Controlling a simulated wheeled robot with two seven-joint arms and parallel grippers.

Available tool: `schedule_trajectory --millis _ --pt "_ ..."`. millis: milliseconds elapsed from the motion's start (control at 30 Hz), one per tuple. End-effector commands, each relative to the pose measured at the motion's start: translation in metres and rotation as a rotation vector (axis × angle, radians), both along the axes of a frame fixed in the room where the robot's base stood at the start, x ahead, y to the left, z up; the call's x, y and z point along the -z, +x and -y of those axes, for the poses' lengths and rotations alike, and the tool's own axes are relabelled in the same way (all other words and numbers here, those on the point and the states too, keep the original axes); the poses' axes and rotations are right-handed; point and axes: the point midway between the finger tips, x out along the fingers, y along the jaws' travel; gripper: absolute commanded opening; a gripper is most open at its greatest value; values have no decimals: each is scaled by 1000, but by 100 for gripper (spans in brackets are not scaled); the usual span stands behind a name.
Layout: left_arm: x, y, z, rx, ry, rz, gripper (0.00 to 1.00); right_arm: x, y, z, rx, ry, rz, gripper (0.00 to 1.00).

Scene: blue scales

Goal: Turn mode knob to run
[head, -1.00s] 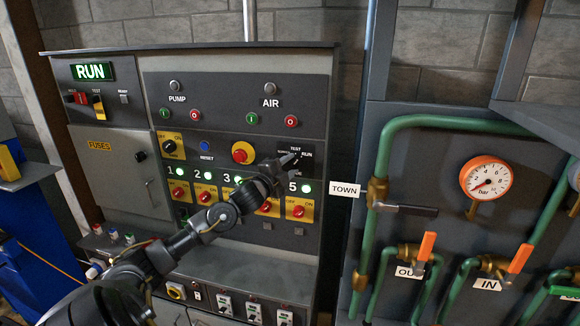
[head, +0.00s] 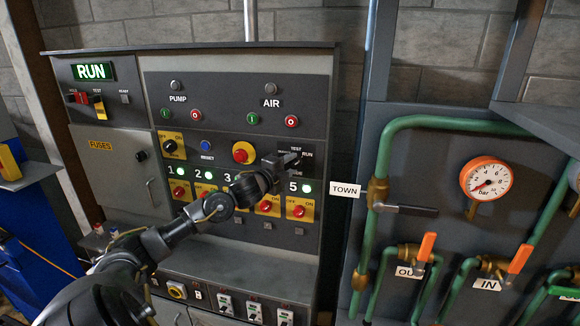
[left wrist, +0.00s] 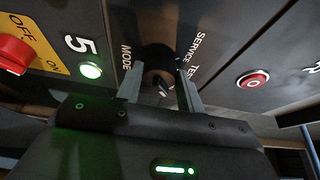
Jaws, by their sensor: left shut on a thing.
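The mode knob (left wrist: 157,74) is a dark round knob on the grey panel. In the left wrist view it sits between the two fingers of my left gripper (left wrist: 160,86), beside the labels MODE, SERVICE and TEST. In the head view my left gripper (head: 291,160) is at the mode plate (head: 306,165), above lamp 5. It is shut on the knob and hides it, so I cannot tell where the knob points. A RUN label shows at the plate's right. The display sign (head: 93,72) at top left is lit green and reads RUN.
A red emergency button (head: 242,152) on yellow is just left of my gripper. Below are lit green lamps and red switches (head: 299,211). Green pipes with a gauge (head: 487,178) and a TOWN tag (head: 345,190) stand to the right.

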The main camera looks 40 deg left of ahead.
Motion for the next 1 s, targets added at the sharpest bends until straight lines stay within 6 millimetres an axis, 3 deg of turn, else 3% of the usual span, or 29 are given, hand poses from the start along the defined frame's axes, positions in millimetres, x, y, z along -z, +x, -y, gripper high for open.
schedule_trajectory --millis 33,67,200,567,1000 --pt "0 0 1 1 2 -1 15 0 0 0 0 0 0 52" --pt "0 0 1 1 2 -1 41 0 0 0 0 0 0 52" --pt "0 0 0 1 1 -1 59 0 0 0 0 0 0 52" --pt "1 -4 0 0 2 0 59 3 0 0 0 0 0 52" --pt "6 -64 7 1 2 -5 59 31 0 -1 0 2 0 52"
